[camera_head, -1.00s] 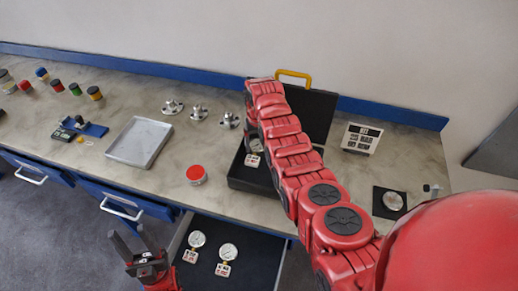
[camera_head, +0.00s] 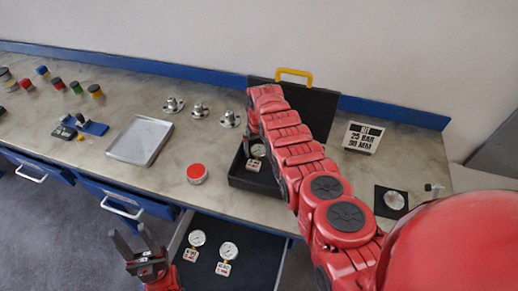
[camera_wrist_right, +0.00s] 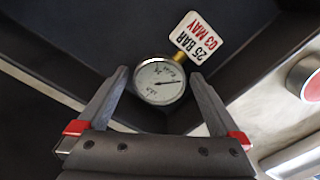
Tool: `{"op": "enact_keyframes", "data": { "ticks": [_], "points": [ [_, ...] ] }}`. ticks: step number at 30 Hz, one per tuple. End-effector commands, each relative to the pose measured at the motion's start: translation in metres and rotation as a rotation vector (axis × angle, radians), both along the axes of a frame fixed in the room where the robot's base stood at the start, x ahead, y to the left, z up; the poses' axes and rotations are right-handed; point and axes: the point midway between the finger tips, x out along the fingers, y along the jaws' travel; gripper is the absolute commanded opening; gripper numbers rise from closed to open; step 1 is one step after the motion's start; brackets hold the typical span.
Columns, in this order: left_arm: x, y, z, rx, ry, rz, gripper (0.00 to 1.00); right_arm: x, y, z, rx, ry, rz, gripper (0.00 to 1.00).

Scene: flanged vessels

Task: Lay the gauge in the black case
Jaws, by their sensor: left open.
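The black case (camera_head: 264,186) stands open on the bench, its lid raised at the back with a yellow handle. A round gauge (camera_head: 257,151) with a white tag (camera_head: 252,166) is inside it. In the right wrist view the gauge (camera_wrist_right: 160,81) lies on a dark surface, its tag reading 25 BAR 03 MAY. My right gripper (camera_wrist_right: 160,76) is open, its fingers either side of the gauge with gaps showing; my right arm hides part of the case in the head view. My left gripper (camera_head: 134,240) is open and empty beside the drawer.
An open drawer (camera_head: 255,270) holds two more tagged gauges (camera_head: 197,239) (camera_head: 228,251). A red-topped jar (camera_head: 197,173), a metal tray (camera_head: 140,141) and several flanges stand left of the case. A white sign (camera_head: 362,138) and a black square (camera_head: 390,202) are to the right.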

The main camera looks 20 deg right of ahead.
Motion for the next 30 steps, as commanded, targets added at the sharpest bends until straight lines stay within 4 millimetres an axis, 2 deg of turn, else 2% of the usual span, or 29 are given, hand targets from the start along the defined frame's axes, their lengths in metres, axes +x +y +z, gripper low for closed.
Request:
{"op": "enact_keyframes", "data": {
  "ticks": [10,17,20,28,29,30],
  "points": [
    [0.000,0.000,0.003,0.000,0.000,0.000,0.50,0.001,0.000,0.007,0.000,-0.002,0.000,1.00],
    [0.000,0.000,0.004,0.000,0.000,0.000,0.50,0.001,0.000,0.026,0.000,-0.002,0.000,1.00],
    [0.000,0.000,0.000,0.000,0.000,0.000,0.50,0.001,0.000,0.038,0.000,-0.004,0.000,1.00],
    [0.000,0.000,-0.021,0.000,0.000,0.000,0.50,0.001,0.000,0.089,0.000,-0.004,0.000,1.00],
    [0.000,0.000,-0.020,0.000,0.000,0.000,0.50,0.001,0.000,0.096,0.000,-0.004,0.000,1.00],
    [0.000,0.000,-0.008,0.000,0.001,0.000,0.50,0.000,0.001,0.109,0.000,-0.002,0.001,1.00]
  ]
}}
